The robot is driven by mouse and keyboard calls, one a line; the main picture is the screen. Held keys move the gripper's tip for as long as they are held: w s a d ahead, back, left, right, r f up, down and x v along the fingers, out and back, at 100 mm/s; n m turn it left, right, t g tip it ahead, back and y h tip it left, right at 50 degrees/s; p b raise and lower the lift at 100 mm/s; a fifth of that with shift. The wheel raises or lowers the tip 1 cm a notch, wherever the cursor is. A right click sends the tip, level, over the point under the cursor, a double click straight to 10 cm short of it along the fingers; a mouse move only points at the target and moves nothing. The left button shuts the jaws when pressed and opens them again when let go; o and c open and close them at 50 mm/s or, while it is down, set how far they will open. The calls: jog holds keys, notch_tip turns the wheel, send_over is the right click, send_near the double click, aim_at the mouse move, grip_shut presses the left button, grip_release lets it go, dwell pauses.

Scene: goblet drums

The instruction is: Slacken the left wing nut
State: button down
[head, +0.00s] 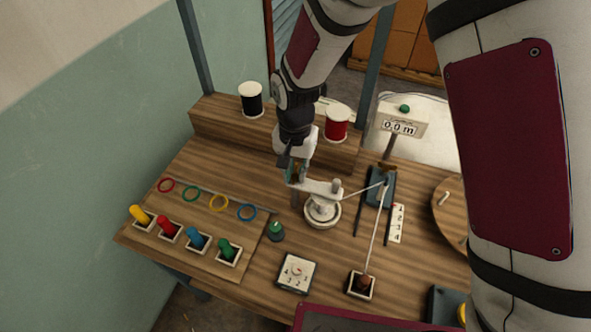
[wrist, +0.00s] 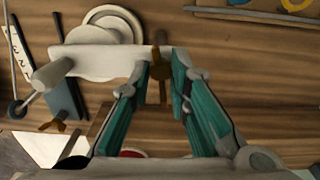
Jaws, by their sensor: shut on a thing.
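The left wing nut (wrist: 160,70) is small and bronze-brown, at the end of a pale arm (wrist: 105,62) in the wrist view. My gripper (wrist: 161,72) has its two teal fingers on either side of the wing nut and is shut on it. In the head view my gripper (head: 295,178) points down at the left end of the pale arm (head: 318,186), which sits on a round white base (head: 322,212). The wing nut is mostly hidden there by the fingers. A second bronze wing nut (wrist: 60,123) shows at the lower left of the wrist view, by the dark blue block.
A thread runs from the pale arm to the blue block (head: 380,185) and down to a small framed socket (head: 360,285). Black (head: 251,99) and red (head: 337,124) spools stand behind. Coloured pegs, rings and a green knob (head: 276,231) lie left and front. A numbered dial (head: 296,273) is in front.

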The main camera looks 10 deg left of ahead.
jog(key=n, duration=0.4)
jog(key=shift+n+b, duration=0.3)
jog(key=shift+b, duration=0.1)
jog(key=n+b, duration=0.1)
jog(key=n, duration=0.2)
jog(key=shift+a+n, duration=0.1)
jog(key=shift+n, duration=0.2)
jog(key=n+b, duration=0.1)
jog(key=n, duration=0.3)
jog(key=shift+n, duration=0.3)
jog(key=n, duration=0.3)
jog(key=shift+n+b, duration=0.3)
jog(key=shift+b, duration=0.05)
jog(key=n, duration=1.2)
jog(key=shift+n, duration=2.1)
